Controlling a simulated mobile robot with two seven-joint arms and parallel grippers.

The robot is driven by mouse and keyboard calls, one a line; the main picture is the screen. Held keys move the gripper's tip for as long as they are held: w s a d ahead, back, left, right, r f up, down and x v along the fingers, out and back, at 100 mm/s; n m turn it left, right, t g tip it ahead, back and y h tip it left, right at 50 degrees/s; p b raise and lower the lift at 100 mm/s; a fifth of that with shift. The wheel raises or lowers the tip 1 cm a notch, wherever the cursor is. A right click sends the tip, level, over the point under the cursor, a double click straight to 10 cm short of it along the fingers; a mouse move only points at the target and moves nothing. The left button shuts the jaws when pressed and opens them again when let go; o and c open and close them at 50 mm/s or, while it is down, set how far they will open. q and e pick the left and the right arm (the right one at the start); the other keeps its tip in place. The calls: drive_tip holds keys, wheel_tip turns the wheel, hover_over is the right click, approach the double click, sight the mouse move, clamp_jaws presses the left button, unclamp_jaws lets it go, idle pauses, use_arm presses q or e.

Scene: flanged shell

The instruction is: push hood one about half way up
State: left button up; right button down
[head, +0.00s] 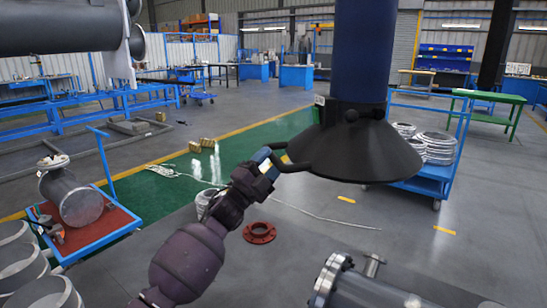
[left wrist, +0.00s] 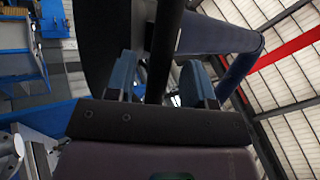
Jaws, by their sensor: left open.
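The hood (head: 362,148) is a black cone under a thick blue duct (head: 360,50) in the head view. A dark bar handle (head: 296,167) sticks out from its left rim. My left gripper (head: 272,160) is at this handle, left of the hood. In the left wrist view, its two blue fingers (left wrist: 160,80) stand apart, with the dark handle bar (left wrist: 160,45) passing between them. The gripper is open; I cannot tell whether a finger touches the bar. A small label (head: 319,100) on the hood is too small to read. My right gripper is not in view.
A blue cart with coiled hoses (head: 437,147) stands behind the hood at right. A red-topped trolley (head: 105,228) with a metal cylinder (head: 70,195) is at left. A red flange ring (head: 259,232) lies on the floor. A flanged metal shell (head: 365,288) is at lower right.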

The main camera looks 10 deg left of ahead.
use_arm(q)
drive_tip(key=shift+x, duration=1)
clamp_jaws()
